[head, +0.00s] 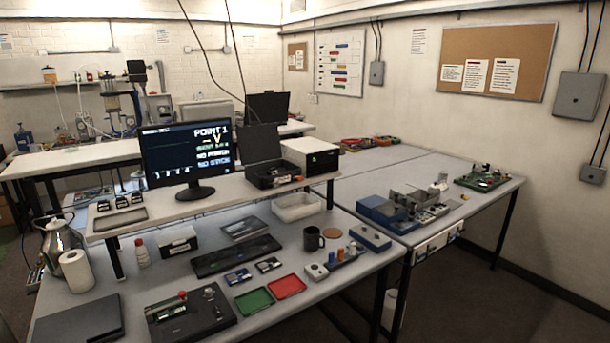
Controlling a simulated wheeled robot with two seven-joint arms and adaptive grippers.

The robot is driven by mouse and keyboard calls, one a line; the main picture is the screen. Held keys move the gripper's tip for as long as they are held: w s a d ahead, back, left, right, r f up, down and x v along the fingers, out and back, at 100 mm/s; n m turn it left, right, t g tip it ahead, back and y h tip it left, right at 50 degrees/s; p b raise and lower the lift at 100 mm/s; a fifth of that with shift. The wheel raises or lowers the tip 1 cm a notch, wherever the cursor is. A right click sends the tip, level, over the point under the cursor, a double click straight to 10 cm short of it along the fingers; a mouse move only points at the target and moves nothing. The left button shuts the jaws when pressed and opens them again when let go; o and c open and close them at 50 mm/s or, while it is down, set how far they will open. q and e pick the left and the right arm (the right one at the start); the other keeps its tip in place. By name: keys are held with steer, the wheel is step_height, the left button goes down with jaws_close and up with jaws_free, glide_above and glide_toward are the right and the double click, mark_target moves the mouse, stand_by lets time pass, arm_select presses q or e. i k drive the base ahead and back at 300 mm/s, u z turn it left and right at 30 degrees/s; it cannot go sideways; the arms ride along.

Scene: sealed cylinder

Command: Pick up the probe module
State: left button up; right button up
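I cannot tell for sure which thing is the probe module. Two small dark modules with light faces, a left one (238,276) and a right one (268,265), lie on the front desk below the keyboard (235,256). Several small dark units (121,202) stand on the raised shelf left of the monitor (185,152). A black device with a red knob (190,315) sits at the desk's front. Neither of my grippers is in view.
A green tray (254,301) and a red tray (287,286) lie near the desk's front edge. A dark mug (313,239), a laptop (79,319), a paper roll (76,272) and a white bin (297,207) also take up room. Dark floor (480,295) is free at the right.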

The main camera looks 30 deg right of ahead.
mark_target(272, 170)
steer(key=z, duration=1.45)
steer(key=i, duration=2.7)
steer(key=u, duration=2.65)
